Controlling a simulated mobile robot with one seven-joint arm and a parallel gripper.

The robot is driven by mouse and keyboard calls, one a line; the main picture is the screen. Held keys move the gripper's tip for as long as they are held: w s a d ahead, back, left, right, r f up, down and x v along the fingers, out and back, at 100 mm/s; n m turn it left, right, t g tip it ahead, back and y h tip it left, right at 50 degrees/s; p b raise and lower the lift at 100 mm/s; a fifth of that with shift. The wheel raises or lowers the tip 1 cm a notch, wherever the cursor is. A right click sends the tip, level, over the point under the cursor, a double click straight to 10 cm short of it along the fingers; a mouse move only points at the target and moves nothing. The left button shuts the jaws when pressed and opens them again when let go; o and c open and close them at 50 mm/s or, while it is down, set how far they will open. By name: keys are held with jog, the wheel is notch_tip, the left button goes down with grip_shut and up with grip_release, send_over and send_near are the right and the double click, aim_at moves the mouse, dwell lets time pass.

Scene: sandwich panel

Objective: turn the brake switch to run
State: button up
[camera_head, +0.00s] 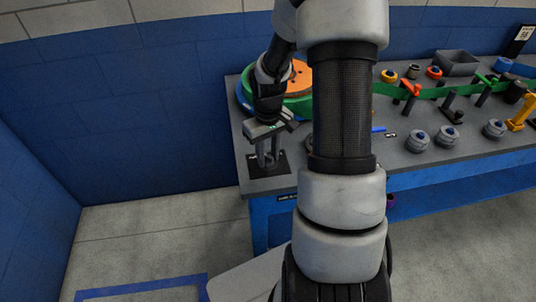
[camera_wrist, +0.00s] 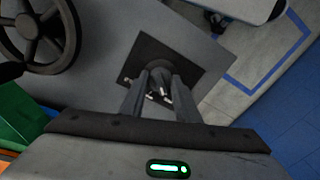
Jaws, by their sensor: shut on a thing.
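The brake switch is a dark knob (camera_wrist: 160,72) on a black square plate (camera_wrist: 188,50) in the wrist view. My gripper (camera_wrist: 161,86) has its two fingers on either side of the knob and is shut on it, seen from above. The fingers hide part of the knob, and small white marks show by it; I cannot read which position it points to. In the head view, my gripper (camera_head: 268,160) points down onto the same black plate (camera_head: 281,167) at the left front corner of the bench.
A dark handwheel (camera_wrist: 40,28) lies beside the plate in the wrist view. In the head view, a green and orange round part (camera_head: 300,80) stands behind my gripper. The grey bench (camera_head: 400,155) holds several valves and knobs to the right. Open floor lies left of the bench.

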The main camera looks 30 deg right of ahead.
aim_at(268, 156)
jog(key=shift+m, duration=0.3)
jog(key=m+b, duration=0.1)
jog(key=m, duration=0.8)
jog(key=shift+w, duration=0.1)
dwell(0.4)
jog(key=o, duration=1)
jog(key=shift+o, duration=0.2)
jog(key=shift+r, duration=0.1)
notch_tip(268, 156, up, 17)
jog(key=p, duration=0.1)
jog(key=shift+r+p, duration=0.15)
jog(key=shift+p, duration=0.25)
